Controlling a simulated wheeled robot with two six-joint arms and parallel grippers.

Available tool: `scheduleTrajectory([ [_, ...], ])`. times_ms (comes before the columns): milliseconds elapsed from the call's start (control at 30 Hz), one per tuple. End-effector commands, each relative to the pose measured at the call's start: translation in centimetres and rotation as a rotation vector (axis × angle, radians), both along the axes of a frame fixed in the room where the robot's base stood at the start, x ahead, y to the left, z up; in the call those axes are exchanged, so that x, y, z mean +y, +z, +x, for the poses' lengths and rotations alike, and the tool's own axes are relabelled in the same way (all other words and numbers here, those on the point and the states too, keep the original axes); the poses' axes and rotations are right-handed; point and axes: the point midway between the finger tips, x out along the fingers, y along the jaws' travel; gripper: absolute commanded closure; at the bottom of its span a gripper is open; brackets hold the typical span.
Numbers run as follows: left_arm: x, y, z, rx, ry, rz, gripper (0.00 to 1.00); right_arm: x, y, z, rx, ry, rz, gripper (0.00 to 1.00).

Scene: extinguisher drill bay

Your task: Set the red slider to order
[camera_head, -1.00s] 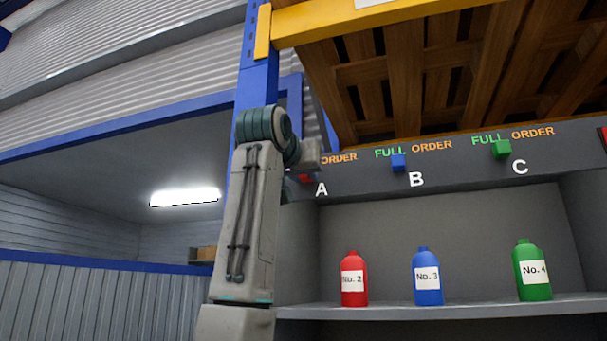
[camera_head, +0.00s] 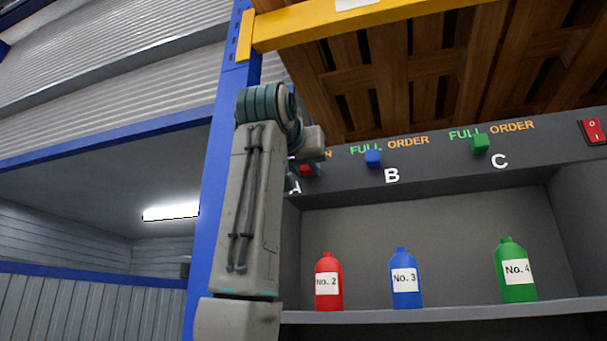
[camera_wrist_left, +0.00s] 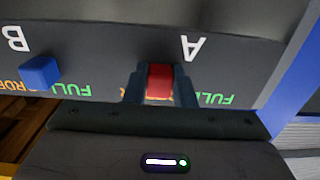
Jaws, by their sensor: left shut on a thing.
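The red slider (camera_head: 306,170) is on the dark panel above the letter A, partly hidden by my left gripper in the head view. In the left wrist view, which is upside down, the red slider (camera_wrist_left: 159,80) sits between the two fingers of my left gripper (camera_wrist_left: 160,85), which is shut on it. The slider is at the orange ORDER label (camera_wrist_left: 120,95), which the fingers partly cover. The green FULL label (camera_wrist_left: 215,98) lies apart to its right in that view. My right gripper is not in view.
The blue slider (camera_head: 373,159) and green slider (camera_head: 480,144) are further right, near their FULL labels. A red switch (camera_head: 594,131) is at the far right. Red (camera_head: 328,282), blue (camera_head: 405,278) and green (camera_head: 515,270) bottles stand on the shelf (camera_head: 430,313) below.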

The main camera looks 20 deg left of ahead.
Motion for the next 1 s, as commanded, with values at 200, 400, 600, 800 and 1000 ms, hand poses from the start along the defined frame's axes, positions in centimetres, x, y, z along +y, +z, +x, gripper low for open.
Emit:
scheduleTrajectory([
  [200, -0.7, 0.1, -0.2, -0.004, -0.016, 0.004, 1.0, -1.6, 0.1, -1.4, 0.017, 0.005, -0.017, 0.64],
  [400, -0.6, 0.1, -0.2, -0.003, -0.014, 0.004, 0.55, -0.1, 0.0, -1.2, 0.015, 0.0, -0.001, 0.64],
  [600, -0.5, 0.1, -0.1, -0.002, -0.013, 0.003, 0.55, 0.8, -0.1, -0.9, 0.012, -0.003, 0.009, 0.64],
  [800, -0.6, -0.2, -1.3, -0.003, -0.012, 0.004, 0.55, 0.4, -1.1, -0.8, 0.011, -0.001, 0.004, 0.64],
  [1000, -0.7, -0.4, -5.3, -0.006, -0.014, 0.004, 0.55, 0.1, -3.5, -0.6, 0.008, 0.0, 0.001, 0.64],
])
